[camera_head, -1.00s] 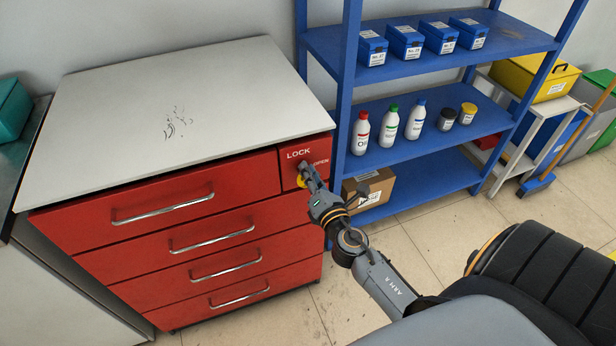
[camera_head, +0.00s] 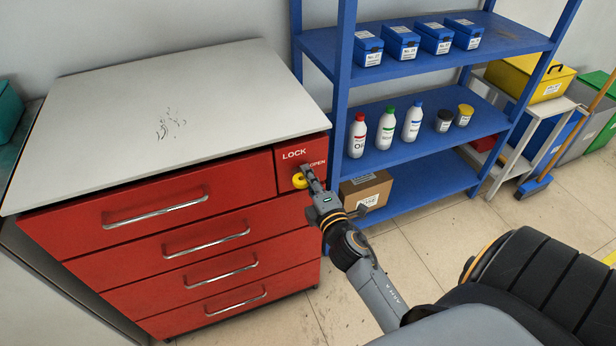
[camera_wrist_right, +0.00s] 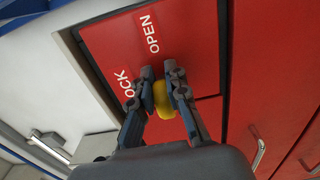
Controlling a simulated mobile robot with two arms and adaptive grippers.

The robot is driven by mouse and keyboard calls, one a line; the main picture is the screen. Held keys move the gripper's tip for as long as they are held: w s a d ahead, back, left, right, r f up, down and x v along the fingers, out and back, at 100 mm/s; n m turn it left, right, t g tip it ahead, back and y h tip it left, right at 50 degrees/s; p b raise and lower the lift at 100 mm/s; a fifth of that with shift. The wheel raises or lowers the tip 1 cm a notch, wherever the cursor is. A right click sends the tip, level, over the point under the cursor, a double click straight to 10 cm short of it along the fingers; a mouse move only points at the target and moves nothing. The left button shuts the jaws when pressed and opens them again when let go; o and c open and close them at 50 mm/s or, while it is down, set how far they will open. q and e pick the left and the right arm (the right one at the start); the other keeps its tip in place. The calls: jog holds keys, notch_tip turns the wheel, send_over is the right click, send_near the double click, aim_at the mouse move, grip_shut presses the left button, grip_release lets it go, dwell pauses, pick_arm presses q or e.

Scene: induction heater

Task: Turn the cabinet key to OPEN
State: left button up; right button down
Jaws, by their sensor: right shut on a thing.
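The red cabinet (camera_head: 110,200) has a small panel at its upper right corner with the words LOCK (camera_head: 294,154) and OPEN (camera_head: 318,162). A round yellow key (camera_head: 299,181) sits on that panel. My right gripper (camera_head: 305,172) is at the panel, its fingers around the key. In the right wrist view the two fingers (camera_wrist_right: 160,88) are closed on the yellow key (camera_wrist_right: 164,100), below the word OPEN (camera_wrist_right: 149,34). The fingers hide part of the key, so its exact angle is hard to tell. My left gripper is out of view.
The cabinet's white top (camera_head: 180,110) is bare apart from dark marks. A blue shelf (camera_head: 440,180) with bottles, boxes and a cardboard box (camera_head: 366,190) stands close to the right of the cabinet. Clear tiled floor (camera_head: 420,240) lies in front of the shelf.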

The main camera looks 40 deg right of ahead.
jog(key=shift+f+m, duration=0.1)
jog(key=shift+m, duration=0.2)
jog(key=c, duration=1.3)
grip_release()
jog(key=shift+s, duration=0.15)
jog(key=v, duration=0.7)
jog(key=shift+s, duration=0.1)
